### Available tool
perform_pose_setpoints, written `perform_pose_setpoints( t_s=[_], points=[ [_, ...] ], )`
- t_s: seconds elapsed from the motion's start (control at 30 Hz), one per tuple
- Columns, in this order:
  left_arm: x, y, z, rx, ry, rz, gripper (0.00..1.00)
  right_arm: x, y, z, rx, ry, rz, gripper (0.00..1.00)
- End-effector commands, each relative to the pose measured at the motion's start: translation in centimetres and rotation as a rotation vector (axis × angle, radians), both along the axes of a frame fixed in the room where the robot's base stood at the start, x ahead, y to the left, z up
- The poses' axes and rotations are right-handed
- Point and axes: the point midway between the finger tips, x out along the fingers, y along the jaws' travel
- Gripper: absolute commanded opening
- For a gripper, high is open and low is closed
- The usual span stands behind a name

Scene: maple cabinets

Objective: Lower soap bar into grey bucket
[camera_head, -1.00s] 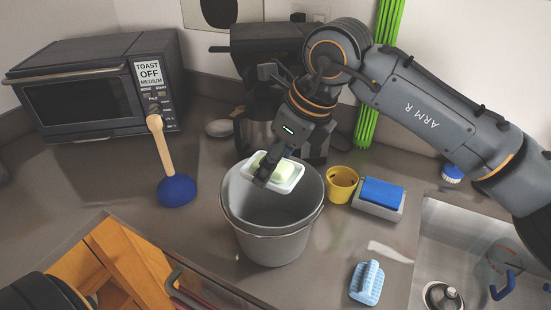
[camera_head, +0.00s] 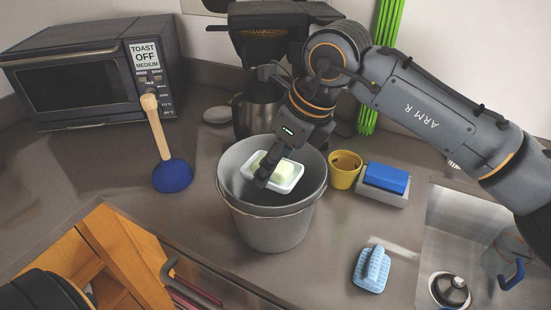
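The grey bucket (camera_head: 270,229) stands upright on the counter in the middle of the head view. My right gripper (camera_head: 267,172) reaches down over the bucket's opening, with its fingers at a white soap dish (camera_head: 287,185). The pale green soap bar (camera_head: 285,171) sits in this dish. The dish is tilted a little and appears at the level of the bucket's mouth; its exact depth is hard to tell. The fingers look shut on the dish's near left edge. Of my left arm, only a dark part shows at the bottom left; its gripper is out of view.
A plunger (camera_head: 172,174) stands left of the bucket, before a toaster oven (camera_head: 80,85). A yellow cup (camera_head: 344,171), a blue sponge on a holder (camera_head: 386,179) and a light blue brush (camera_head: 371,269) are to the right. The sink (camera_head: 455,235) is at far right. An open drawer (camera_head: 135,255) is at lower left.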

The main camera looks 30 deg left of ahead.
Motion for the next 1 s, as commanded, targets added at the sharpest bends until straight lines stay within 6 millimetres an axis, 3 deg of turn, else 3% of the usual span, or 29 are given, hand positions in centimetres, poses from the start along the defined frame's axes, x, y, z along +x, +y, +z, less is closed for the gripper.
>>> perform_pose_setpoints(
  t_s=[1.0],
  points=[
    [0.0,0.0,-4.6,0.0,0.0,0.0,0.4,0.0,0.0,-5.3,0.0,0.0,0.0,0.29]
  ],
)
